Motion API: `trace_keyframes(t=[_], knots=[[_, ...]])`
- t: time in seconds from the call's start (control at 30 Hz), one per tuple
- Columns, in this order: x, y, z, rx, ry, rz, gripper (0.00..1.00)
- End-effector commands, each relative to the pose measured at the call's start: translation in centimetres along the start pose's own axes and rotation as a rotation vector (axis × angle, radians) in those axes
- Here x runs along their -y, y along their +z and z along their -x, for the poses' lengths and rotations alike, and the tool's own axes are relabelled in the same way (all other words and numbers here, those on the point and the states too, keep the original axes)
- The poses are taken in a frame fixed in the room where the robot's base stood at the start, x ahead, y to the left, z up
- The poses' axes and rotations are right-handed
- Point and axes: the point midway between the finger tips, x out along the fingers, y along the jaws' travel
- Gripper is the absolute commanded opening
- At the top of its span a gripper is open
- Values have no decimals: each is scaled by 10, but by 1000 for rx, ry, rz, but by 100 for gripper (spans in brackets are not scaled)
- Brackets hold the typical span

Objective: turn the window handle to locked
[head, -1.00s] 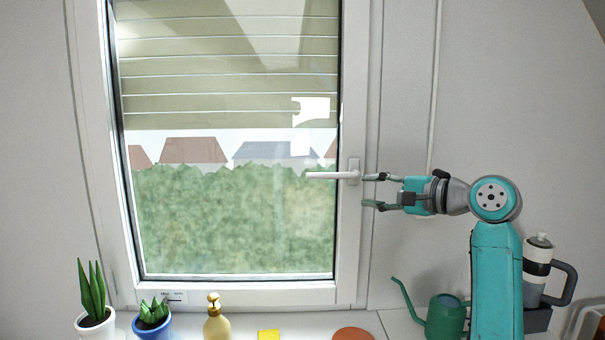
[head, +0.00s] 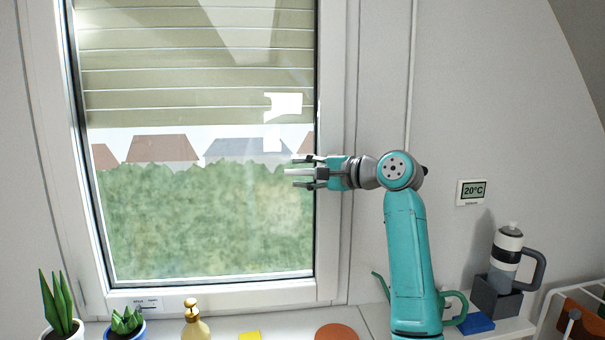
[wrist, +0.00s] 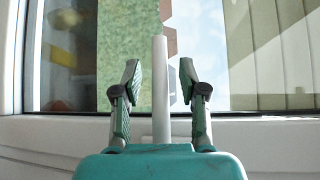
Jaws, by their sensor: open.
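The white window handle (head: 301,172) points horizontally to the left across the glass of the closed-looking window (head: 322,240). My gripper (head: 306,172) is open, with one finger above the handle's lever and one below it. In the wrist view the lever (wrist: 160,90) stands between the two fingers of my gripper (wrist: 160,85), with a gap on both sides. The handle's base is hidden behind my gripper and wrist in the head view.
A bottle (head: 506,252) in a dark holder and a thermostat (head: 473,192) are at right.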

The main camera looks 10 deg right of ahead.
Motion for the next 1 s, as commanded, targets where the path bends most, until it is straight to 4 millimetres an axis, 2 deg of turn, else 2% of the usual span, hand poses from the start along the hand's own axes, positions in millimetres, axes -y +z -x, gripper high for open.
trace_keyframes(t=[0.33,0.37,0.5,0.53,1.0], knots=[[0,0,-5,0,0,0,42],[0,0,-4,0,0,0,40],[0,0,-4,0,0,0,5],[0,0,-4,0,0,0,0],[-2,-2,-6,-9,25,25,0]])
